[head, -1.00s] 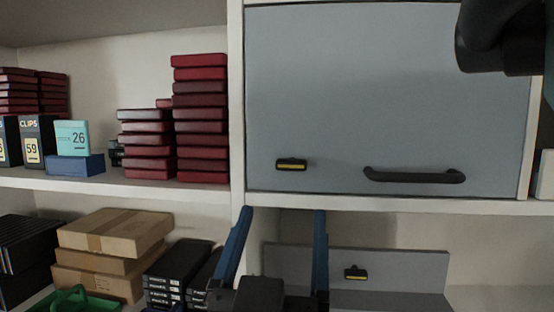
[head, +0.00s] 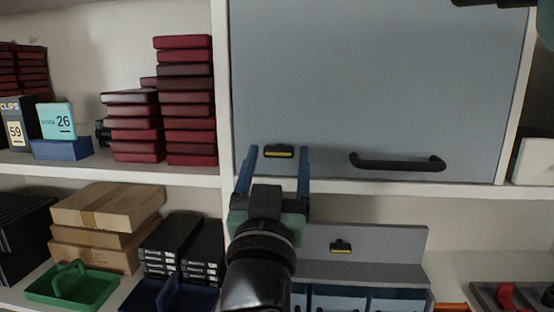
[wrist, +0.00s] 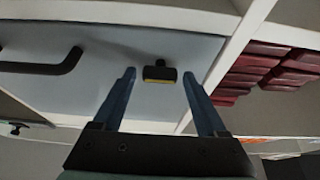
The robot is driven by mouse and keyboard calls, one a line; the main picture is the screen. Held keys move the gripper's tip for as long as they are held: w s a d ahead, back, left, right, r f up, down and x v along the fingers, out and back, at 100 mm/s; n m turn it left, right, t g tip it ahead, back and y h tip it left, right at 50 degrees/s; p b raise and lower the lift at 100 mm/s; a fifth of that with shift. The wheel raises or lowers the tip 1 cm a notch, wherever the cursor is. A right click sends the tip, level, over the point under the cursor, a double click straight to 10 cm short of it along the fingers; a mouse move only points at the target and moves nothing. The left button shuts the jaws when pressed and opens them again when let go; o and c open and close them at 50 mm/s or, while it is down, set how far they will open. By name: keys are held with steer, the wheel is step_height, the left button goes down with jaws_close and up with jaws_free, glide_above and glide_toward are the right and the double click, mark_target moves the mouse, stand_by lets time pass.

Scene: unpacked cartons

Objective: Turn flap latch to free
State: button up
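The flap (head: 370,85) is a grey panel closing an upper compartment, with a black bar handle (head: 398,163) low on it. The flap latch (head: 279,152) is a small black knob with a yellow strip at the flap's lower left, lying level. In the wrist view the latch (wrist: 160,74) sits between and beyond my fingertips. My gripper (head: 274,160) is open and empty, its two blue fingers pointing at the latch, one on each side in the picture. In the wrist view my gripper (wrist: 159,75) appears apart from the latch.
Dark red boxes (head: 190,98) are stacked on the shelf left of the white upright (head: 222,100). Cartons (head: 105,207) and a green tray (head: 72,287) stand lower left.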

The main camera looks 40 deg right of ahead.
jaws_close()
steer(key=shift+n+t+y, duration=0.3)
steer(key=shift+n, duration=0.2)
steer(key=n+t+y, duration=0.1)
steer(key=n, duration=0.1)
steer(key=n+y+p, duration=0.1)
steer(key=n, duration=0.2)
steer(key=shift+s+d+r+t, duration=0.1)
steer(key=shift+s+d+t, duration=0.05)
steer(key=shift+t, duration=0.25)
steer(key=n+y, duration=0.1)
steer(key=n, duration=0.2)
steer(key=n+t+y, duration=0.1)
steer(key=n+y, duration=0.1)
steer(key=n, duration=0.1)
steer(key=shift+s+n+p, duration=0.1)
steer(key=shift+n+p, duration=0.2)
steer(key=n+y+b, duration=0.1)
steer(key=n+y, duration=0.1)
steer(key=n, duration=0.3)
steer(key=shift+d+r, duration=0.1)
steer(key=shift+r, duration=0.05)
steer(key=shift+r+n+g+y, duration=0.1)
steer(key=shift+n+g+y, duration=0.3)
steer(key=shift+n, duration=0.75)
steer(key=shift+r+n+g+y, duration=0.1)
steer(key=shift+n+g+y, duration=0.3)
steer(key=shift+n, duration=0.75)
